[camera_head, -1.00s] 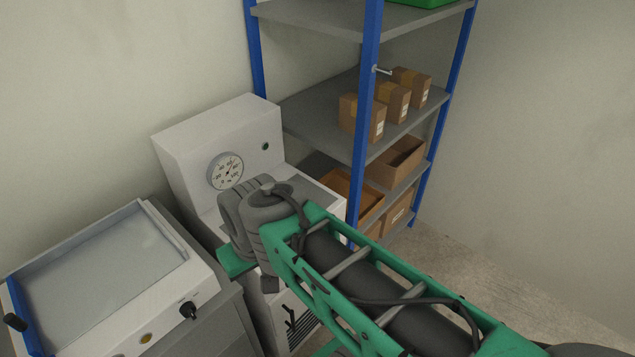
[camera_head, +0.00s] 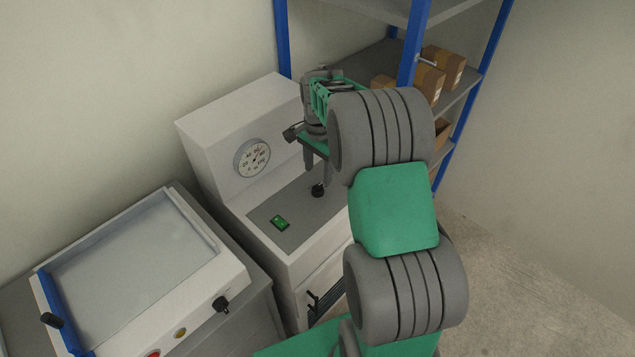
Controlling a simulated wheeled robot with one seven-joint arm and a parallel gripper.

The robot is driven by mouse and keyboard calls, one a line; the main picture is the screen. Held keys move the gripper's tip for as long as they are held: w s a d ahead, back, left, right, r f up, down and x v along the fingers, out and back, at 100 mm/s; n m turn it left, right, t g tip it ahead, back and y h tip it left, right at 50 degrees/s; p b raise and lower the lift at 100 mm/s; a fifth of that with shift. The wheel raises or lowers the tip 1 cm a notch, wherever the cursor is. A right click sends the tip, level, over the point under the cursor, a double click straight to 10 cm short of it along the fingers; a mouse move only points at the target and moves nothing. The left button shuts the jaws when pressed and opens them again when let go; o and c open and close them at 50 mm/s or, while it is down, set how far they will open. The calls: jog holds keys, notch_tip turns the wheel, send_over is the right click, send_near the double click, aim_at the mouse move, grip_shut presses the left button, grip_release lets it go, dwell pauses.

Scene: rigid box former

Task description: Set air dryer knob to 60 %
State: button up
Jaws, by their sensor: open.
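The air dryer appears to be the white machine (camera_head: 205,122) with a round dial gauge (camera_head: 252,158) on its upright face. A small black knob (camera_head: 318,190) stands on its grey top deck, right of a green switch (camera_head: 280,222). My gripper (camera_head: 318,174) points down over the deck, open, with its fingers close above the black knob. I cannot tell whether they touch it. Nothing shows between the fingers. My arm covers the right part of the deck. The scale around the knob is too small to read.
Left of the dryer is a machine with a shallow tray (camera_head: 130,265), a blue edge and its own black knob (camera_head: 222,304). A blue-framed shelf (camera_head: 415,45) with cardboard boxes (camera_head: 445,68) stands close behind and right of my gripper. Floor (camera_head: 530,290) is clear at right.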

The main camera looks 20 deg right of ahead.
aim_at(318, 186)
notch_tip(318, 186, down, 7)
jog(key=shift+a+p, duration=0.1)
jog(key=shift+p, duration=0.35)
grip_shut()
dwell(0.3)
